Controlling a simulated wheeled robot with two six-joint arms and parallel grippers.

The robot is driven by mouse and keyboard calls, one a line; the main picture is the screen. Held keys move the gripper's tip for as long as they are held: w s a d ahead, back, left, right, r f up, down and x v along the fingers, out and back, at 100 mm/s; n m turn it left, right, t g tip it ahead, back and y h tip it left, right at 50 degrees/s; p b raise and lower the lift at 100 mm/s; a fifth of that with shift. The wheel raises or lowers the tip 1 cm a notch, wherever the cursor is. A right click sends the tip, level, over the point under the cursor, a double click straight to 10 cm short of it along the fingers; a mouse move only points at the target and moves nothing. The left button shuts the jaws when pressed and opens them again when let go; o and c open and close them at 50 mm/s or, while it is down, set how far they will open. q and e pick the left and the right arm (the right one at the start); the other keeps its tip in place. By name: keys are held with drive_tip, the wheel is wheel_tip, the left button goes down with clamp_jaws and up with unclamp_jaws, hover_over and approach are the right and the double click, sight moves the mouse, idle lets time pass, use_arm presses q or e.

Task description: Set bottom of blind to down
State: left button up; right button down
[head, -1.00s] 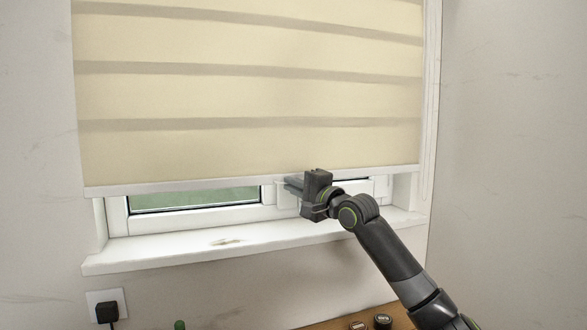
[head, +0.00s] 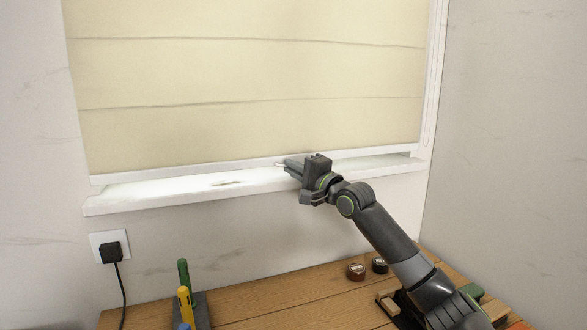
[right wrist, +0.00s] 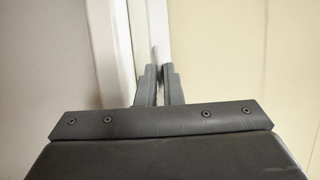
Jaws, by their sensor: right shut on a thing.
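The cream blind (head: 245,95) covers the window in the head view, with its white bottom bar (head: 190,168) just above the white sill. My right gripper (head: 287,163) is at the bar, right of its middle. In the right wrist view its two fingers (right wrist: 160,78) are close together on a thin pale piece at the bar, with the cream fabric (right wrist: 240,60) on the right. The exact grip point is partly hidden by the fingers. My left gripper is in neither view.
The white sill (head: 150,194) juts out just below the bar. A wooden worktop (head: 255,300) below holds two small round tins (head: 356,271) and upright coloured-handled tools (head: 185,298) in a dark holder. A black plug (head: 111,251) with a cable is in the wall socket.

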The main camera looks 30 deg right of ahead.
drive_tip(key=c, duration=1.6)
unclamp_jaws()
drive_tip(key=shift+f, duration=0.4)
drive_tip(key=shift+o, duration=0.2)
drive_tip(key=shift+r, duration=0.15)
drive_tip(key=s+d+f+p, duration=0.2)
drive_tip(key=s+p, duration=1.5)
drive_tip(key=p, duration=0.7)
drive_tip(key=shift+d+f, duration=0.15)
drive_tip(key=shift+d, duration=0.25)
